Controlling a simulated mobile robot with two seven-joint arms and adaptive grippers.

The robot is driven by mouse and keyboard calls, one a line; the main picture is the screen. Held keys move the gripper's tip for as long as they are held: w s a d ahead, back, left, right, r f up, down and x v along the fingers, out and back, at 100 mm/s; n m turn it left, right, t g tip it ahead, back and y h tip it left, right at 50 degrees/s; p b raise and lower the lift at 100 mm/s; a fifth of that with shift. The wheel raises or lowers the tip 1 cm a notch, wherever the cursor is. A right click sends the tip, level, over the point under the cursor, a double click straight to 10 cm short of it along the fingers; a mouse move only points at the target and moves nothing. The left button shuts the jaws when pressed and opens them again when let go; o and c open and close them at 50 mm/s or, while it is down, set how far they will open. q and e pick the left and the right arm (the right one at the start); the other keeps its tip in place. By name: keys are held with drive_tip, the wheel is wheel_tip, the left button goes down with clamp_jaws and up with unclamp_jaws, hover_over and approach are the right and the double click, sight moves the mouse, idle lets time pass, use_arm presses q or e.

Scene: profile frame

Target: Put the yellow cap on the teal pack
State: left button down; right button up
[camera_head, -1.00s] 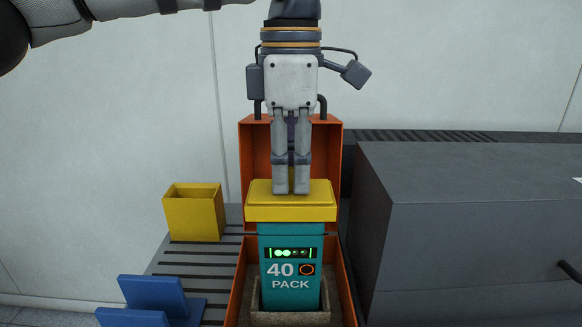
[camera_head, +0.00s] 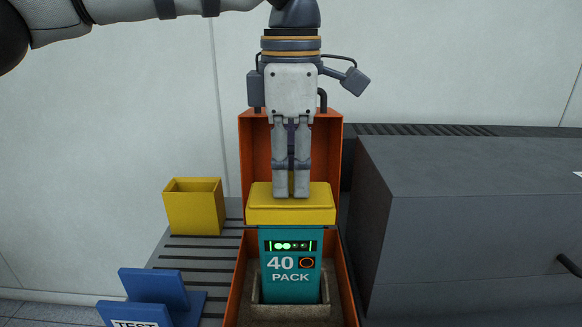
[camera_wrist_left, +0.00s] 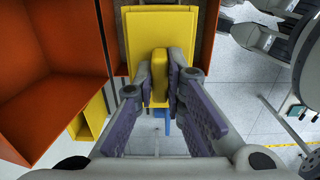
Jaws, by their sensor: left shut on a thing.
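The yellow cap (camera_head: 290,206) sits at the top of the teal pack (camera_head: 290,264) in the head view, with its lower edge meeting the pack's top; whether it is fully seated I cannot tell. The pack stands upright in a stone-coloured socket (camera_head: 290,312). My left gripper (camera_head: 291,192) comes straight down from above and is shut on the cap's raised grip. In the left wrist view the fingers (camera_wrist_left: 159,85) close on both sides of this yellow grip, with the cap's flat top (camera_wrist_left: 160,33) beyond it. My right gripper is not in view.
An orange open box (camera_head: 256,155) surrounds the pack, its walls close on both sides. A large grey cabinet (camera_head: 470,220) stands right. A yellow bin (camera_head: 194,208) sits on the slatted grey surface at left, with a blue stand (camera_head: 158,290) in front.

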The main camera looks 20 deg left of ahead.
sight(291, 172)
use_arm(q)
drive_tip(key=shift+f, duration=0.7)
drive_tip(key=c, duration=1.6)
unclamp_jaws()
drive_tip(key=shift+r, duration=0.1)
wheel_tip(291, 172, up, 12)
drive_tip(key=shift+f, duration=0.1)
